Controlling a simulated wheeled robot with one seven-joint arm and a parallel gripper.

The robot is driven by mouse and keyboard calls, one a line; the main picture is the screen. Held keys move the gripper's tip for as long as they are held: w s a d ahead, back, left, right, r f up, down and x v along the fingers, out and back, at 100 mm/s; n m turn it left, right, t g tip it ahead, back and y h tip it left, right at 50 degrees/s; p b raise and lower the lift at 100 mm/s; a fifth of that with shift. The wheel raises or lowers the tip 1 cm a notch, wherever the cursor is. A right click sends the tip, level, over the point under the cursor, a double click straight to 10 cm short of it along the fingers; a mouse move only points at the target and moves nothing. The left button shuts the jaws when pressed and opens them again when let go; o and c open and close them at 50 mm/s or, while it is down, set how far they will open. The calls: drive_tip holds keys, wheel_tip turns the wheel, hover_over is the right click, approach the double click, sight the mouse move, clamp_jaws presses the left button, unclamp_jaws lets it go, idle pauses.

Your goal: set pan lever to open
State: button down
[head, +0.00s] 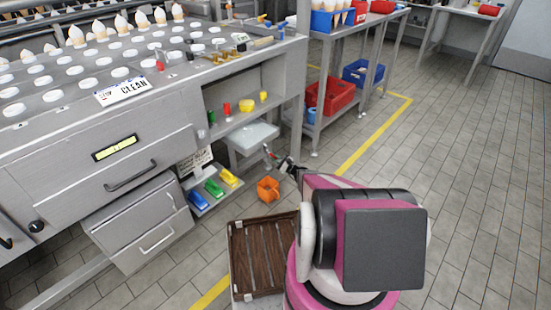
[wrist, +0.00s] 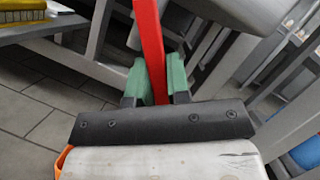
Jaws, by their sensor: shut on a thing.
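My gripper (wrist: 159,84) shows in the wrist view with its two green fingertips on either side of a red lever (wrist: 149,35). It is shut on this lever, which runs up and out of the top of the picture. In the head view my gripper (head: 283,163) reaches to just below and right of a pale grey pan (head: 250,137) under the machine's shelf. The lever is very small there, and its setting cannot be told.
An orange container (head: 268,189) stands close below my gripper. Yellow, green and blue items (head: 213,188) lie on a low shelf at left. A brown slatted crate (head: 262,255) is in front. Red (head: 331,96) and blue (head: 362,72) bins stand behind. The floor at right is clear.

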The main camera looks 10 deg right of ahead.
idle(0.4)
drive_tip(key=c, duration=1.1)
unclamp_jaws()
